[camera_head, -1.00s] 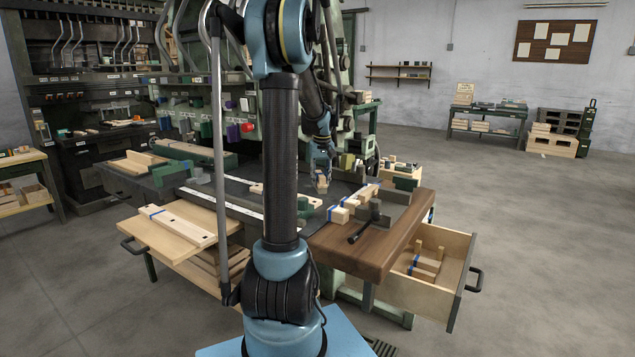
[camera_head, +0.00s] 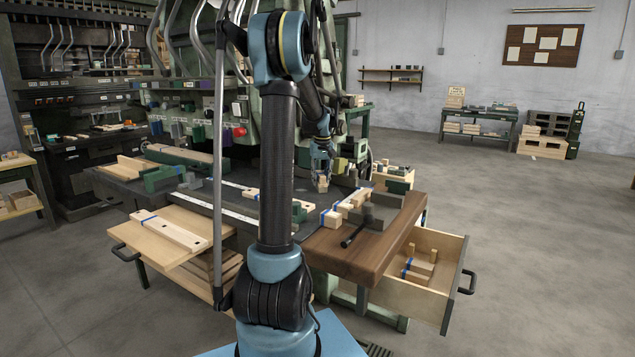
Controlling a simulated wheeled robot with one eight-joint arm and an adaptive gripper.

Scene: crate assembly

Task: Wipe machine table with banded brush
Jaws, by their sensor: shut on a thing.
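My gripper (camera_head: 321,168) hangs over the dark machine table (camera_head: 235,198), behind my upright arm column. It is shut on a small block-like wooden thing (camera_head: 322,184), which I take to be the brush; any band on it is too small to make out. The brush is at or just above the table surface; I cannot tell whether it touches. A long light strip runs along the table's front edge. Part of the table is hidden by my arm.
An open drawer (camera_head: 430,290) juts out at right, holding blue-banded wood. At left, a pulled-out board (camera_head: 180,225) carries a banded plank. Green fixtures (camera_head: 165,177) stand on the table.

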